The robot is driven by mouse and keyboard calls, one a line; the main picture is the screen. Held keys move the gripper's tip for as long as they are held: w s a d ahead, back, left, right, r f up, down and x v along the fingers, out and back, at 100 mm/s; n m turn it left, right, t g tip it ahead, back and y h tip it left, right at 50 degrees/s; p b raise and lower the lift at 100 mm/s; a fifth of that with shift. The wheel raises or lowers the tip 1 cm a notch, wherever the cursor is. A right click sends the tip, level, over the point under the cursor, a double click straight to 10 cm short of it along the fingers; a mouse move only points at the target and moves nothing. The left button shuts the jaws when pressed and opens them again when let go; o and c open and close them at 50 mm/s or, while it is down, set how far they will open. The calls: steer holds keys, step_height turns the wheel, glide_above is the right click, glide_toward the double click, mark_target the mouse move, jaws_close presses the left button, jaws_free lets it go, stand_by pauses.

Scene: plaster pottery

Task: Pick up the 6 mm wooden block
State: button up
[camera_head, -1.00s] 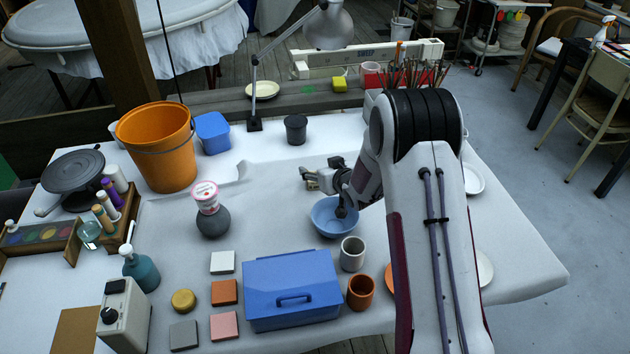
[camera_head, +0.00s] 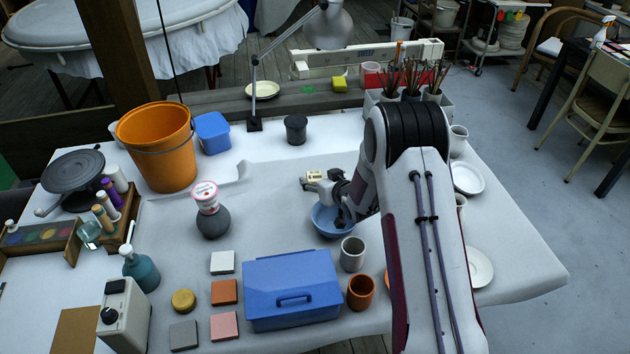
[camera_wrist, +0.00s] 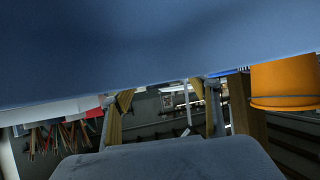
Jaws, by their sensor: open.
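I cannot make out a separate wooden block in either view. My gripper (camera_head: 311,181) is above the white-covered table, just left of and above the blue bowl (camera_head: 328,222). A small tan piece shows at its tip; I cannot tell whether it is a finger pad or a block. In the wrist view my gripper (camera_wrist: 165,100) has its two tan-padded fingers spread apart, with nothing seen between them. My arm covers part of the bowl and the table to the right.
An orange bucket (camera_head: 158,150) and a blue tub (camera_head: 212,132) stand at the back left. A blue lidded box (camera_head: 291,290), cups and coloured tiles are in front. A grey vessel (camera_head: 212,222) stands left of my gripper. The table between vessel and bowl is clear.

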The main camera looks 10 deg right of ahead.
mark_target(315, 177)
steer(key=shift+x, duration=1.6)
steer(key=shift+f, duration=0.2)
steer(key=c, duration=1.4)
